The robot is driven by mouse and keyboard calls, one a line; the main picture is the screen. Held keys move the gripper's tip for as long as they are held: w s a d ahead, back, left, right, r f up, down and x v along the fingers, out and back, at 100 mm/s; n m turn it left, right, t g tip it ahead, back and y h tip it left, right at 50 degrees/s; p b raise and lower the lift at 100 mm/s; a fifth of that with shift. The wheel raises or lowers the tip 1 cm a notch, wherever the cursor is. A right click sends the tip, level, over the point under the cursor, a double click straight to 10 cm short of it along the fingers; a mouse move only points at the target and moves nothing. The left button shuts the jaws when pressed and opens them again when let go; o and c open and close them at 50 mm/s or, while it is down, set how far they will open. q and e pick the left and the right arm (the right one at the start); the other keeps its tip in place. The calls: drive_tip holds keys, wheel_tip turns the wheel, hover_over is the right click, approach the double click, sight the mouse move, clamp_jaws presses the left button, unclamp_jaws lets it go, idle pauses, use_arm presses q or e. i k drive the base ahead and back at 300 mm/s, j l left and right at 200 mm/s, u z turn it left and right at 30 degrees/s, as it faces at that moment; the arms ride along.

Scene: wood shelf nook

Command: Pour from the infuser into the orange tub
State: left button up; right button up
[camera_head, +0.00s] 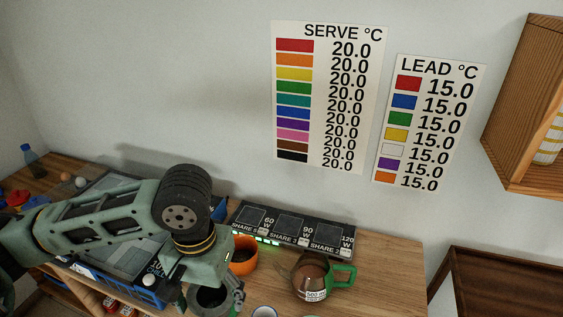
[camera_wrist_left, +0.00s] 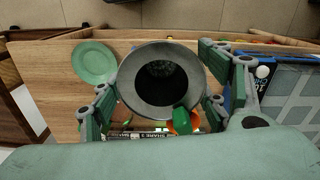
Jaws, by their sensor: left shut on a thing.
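My left gripper (camera_head: 222,300) is at the bottom of the head view, shut on the infuser. The infuser (camera_head: 207,298) is a grey round vessel with a dark inside; in the left wrist view (camera_wrist_left: 128,88) its wide mouth faces the camera between the fingers. A green part (camera_wrist_left: 183,119) shows at its rim. My right gripper is not in view.
A jug with brown contents and a green handle (camera_head: 312,276) stands right of the tub. A black panel with labelled squares (camera_head: 293,229) lies behind. A blue crate (camera_head: 88,280) is under my left arm. A green plate (camera_wrist_left: 95,62) lies on the counter. The right counter end is clear.

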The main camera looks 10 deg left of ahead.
sight(244, 259)
drive_tip(key=i+j+z, duration=0.25)
drive_tip(key=j, duration=0.3)
drive_tip(key=j+z, duration=0.3)
drive_tip(key=j, duration=0.2)
drive_tip(key=j+z, duration=0.25)
drive_tip(key=j, duration=0.3)
